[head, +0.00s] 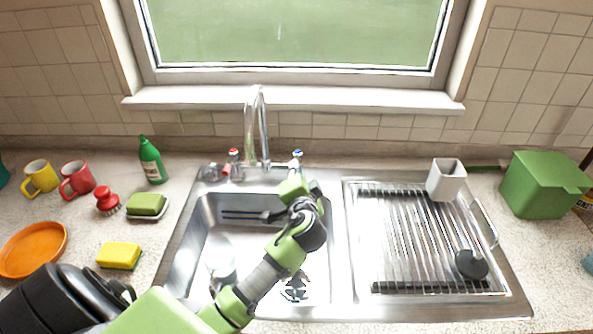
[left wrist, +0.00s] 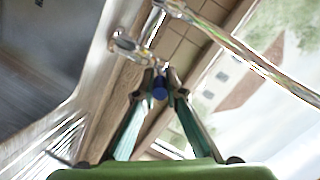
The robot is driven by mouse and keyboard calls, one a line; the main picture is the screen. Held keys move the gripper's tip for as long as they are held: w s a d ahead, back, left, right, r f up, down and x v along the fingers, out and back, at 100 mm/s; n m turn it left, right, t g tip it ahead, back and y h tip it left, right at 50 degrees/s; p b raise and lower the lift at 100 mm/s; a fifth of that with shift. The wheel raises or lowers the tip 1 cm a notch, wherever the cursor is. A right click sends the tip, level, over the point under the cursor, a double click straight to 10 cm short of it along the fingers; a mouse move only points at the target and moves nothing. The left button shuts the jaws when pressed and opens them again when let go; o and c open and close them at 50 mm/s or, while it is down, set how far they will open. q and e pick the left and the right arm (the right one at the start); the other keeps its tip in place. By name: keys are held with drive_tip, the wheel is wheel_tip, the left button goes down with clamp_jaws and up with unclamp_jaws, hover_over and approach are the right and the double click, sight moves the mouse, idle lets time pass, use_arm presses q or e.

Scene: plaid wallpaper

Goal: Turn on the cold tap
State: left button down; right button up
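The cold tap (head: 297,155), with a blue-marked top, stands at the sink's back edge, right of the chrome spout (head: 258,125). The hot tap (head: 234,158), marked red, stands left of the spout. My left gripper (head: 297,188) is over the back of the basin, in front of and below the cold tap in the picture. In the left wrist view, the blue cap of the cold tap (left wrist: 159,89) shows between the fingertips of my left gripper (left wrist: 157,84). The fingers look apart, one on each side of the cap; contact is unclear. My right gripper is out of view.
The sink basin (head: 200,245) lies below my left arm. The ribbed drainboard (head: 405,245) at right holds a grey cup (head: 446,179) and a dark-headed brush (head: 471,264). A green bottle (head: 151,161), mugs and sponges stand on the left counter. The window sill (head: 350,99) is behind.

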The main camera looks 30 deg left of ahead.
use_arm(q)
drive_tip(key=shift+w+d+f+n+g+y+b, duration=0.25)
drive_tip(key=shift+g+y+b, duration=0.2)
drive_tip(key=shift+b, duration=0.25)
drive_tip(key=w+d+n+g+y+b, duration=0.1)
drive_tip(key=g+b, duration=0.1)
drive_tip(key=w+n+g+y+b, duration=0.1)
drive_tip(key=n+b, duration=0.1)
drive_tip(key=b, duration=0.1)
drive_tip(key=d+n+g+y+b, duration=0.1)
drive_tip(key=n+g+y+b, duration=0.1)
drive_tip(key=b, duration=0.1)
drive_tip(key=shift+w+d+r+n+g, duration=0.2)
drive_tip(key=shift+w+d+n+g, duration=0.05)
drive_tip(key=shift+w+d+g, duration=0.15)
drive_tip(key=c, duration=2.1)
unclamp_jaws()
drive_tip(key=shift+r, duration=0.1)
